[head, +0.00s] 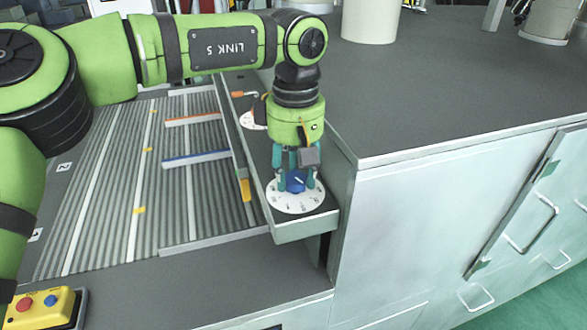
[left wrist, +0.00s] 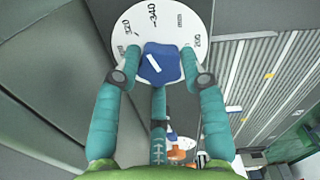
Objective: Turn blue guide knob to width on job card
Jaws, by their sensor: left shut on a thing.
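The blue guide knob (head: 295,184) sits on a round white dial (head: 291,205) on a ledge beside the ribbed bed. My left gripper (head: 297,170) points down from above, with its teal fingers shut around the knob. In the left wrist view the knob (left wrist: 160,66) shows a short white mark and stands between the fingertips. The dial (left wrist: 165,20) shows numbers including 320, 340 and 200. Which value the mark points to is hard to tell. A blue guide rail (head: 195,159) lies across the bed. I cannot make out the job card. My right gripper is not in view.
An orange-handled knob on a second white dial (head: 252,122) is farther back on the ledge. An orange rail (head: 192,119) crosses the bed. A yellow button box (head: 40,305) stands at front left. The grey cabinet top (head: 430,90) to the right is largely clear.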

